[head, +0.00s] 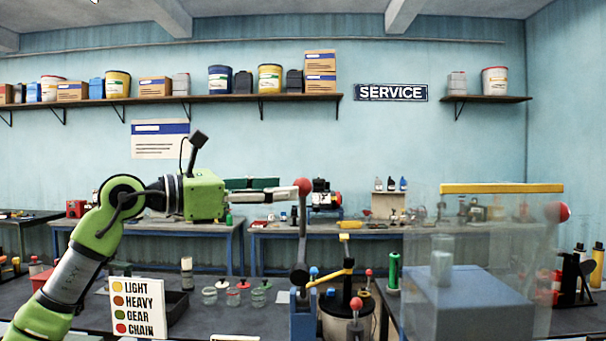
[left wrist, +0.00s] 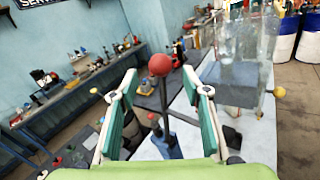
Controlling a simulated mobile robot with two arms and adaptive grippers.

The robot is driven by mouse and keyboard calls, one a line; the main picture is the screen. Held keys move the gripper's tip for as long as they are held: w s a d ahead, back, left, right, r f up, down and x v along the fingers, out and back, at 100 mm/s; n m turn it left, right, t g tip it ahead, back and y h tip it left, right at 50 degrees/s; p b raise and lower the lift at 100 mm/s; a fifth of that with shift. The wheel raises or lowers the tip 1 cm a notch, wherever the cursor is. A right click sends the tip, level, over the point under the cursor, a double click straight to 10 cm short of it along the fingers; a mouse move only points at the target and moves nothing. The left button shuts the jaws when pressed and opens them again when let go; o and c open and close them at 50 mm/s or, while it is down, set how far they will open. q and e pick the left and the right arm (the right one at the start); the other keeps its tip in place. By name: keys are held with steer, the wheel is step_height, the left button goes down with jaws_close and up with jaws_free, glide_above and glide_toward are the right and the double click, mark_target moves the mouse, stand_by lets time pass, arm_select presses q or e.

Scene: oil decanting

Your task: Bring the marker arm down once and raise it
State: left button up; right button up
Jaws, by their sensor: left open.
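An upright dark lever (head: 302,232) with a red ball (head: 303,186) on top rises from a blue-grey stand (head: 303,318). It may be the marker arm; no label shows this. My left gripper (head: 298,188) is level with the ball in the head view, fingers pointing right. In the left wrist view, my left gripper (left wrist: 160,88) is open, with the red ball (left wrist: 160,64) seen between the spread fingers and the lever running down below it. I cannot tell whether either finger touches it. A yellow arm (head: 330,278) sits beside the stand. My right gripper is out of view.
A clear-walled box with a yellow top bar (head: 500,188) stands to the right. A green bottle (head: 393,271) is between. A sign listing LIGHT, HEAVY, GEAR, CHAIN (head: 138,307) and small glass jars (head: 233,296) are on the left of the bench.

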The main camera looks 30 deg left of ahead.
mark_target(302, 187)
arm_select(q)
steer(key=p+x, duration=0.1)
steer(key=x, duration=0.4)
steer(key=shift+r+p, duration=0.15)
steer(key=shift+p, duration=0.25)
steer(key=shift+w+d, duration=0.25)
steer(key=shift+w, duration=0.35)
steer(key=shift+c, duration=0.7)
steer(key=shift+f, duration=0.2)
jaws_close()
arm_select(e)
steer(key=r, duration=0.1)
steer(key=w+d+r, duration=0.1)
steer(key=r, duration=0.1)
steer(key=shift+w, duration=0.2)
